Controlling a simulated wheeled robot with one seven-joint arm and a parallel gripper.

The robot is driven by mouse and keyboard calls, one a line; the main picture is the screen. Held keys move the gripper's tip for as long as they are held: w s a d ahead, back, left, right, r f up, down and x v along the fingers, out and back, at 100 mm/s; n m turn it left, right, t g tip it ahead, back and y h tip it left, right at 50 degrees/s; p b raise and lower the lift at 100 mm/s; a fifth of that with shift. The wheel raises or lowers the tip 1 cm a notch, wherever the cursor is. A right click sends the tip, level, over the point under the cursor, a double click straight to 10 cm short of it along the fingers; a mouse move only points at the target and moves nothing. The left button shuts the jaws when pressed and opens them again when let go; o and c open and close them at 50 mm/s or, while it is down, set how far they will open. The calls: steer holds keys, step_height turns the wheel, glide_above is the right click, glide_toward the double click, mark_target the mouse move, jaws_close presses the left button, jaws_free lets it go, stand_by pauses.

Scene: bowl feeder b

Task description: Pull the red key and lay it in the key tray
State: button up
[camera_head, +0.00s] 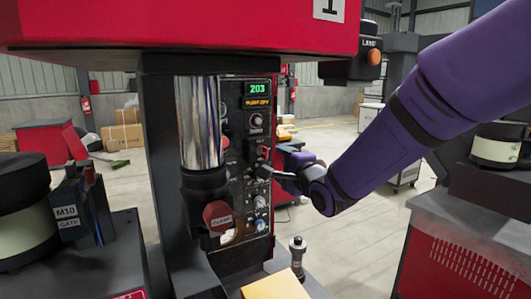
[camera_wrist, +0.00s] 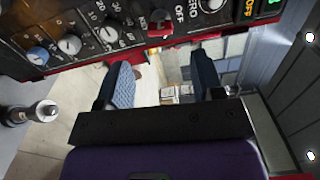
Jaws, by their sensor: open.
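A small red part that looks like the red key (camera_wrist: 160,22) sits on the black control panel, beside the word OFF in the wrist view. In the head view a small red spot on the panel (camera_head: 265,152) seems to be the same key. My gripper (camera_wrist: 162,78) is open and empty. Its two blue-padded fingers lie below the key in the wrist view, apart from it. In the head view my gripper (camera_head: 277,172) is in front of the panel, just below the red spot. I cannot make out a key tray for certain.
The panel (camera_head: 232,185) carries several knobs and a green display reading 203. A chrome column (camera_head: 198,122) and a round red knob (camera_head: 217,216) stand left of it. A yellow-orange flat surface (camera_head: 275,287) and a metal post (camera_head: 297,256) are below.

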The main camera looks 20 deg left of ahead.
mark_target(267, 154)
steer(key=shift+x, duration=4.55)
jaws_close()
steer(key=shift+d, duration=0.1)
steer(key=shift+d, duration=0.1)
steer(key=shift+v, duration=2.85)
steer(key=shift+s, duration=0.1)
steer(key=shift+f, duration=0.1)
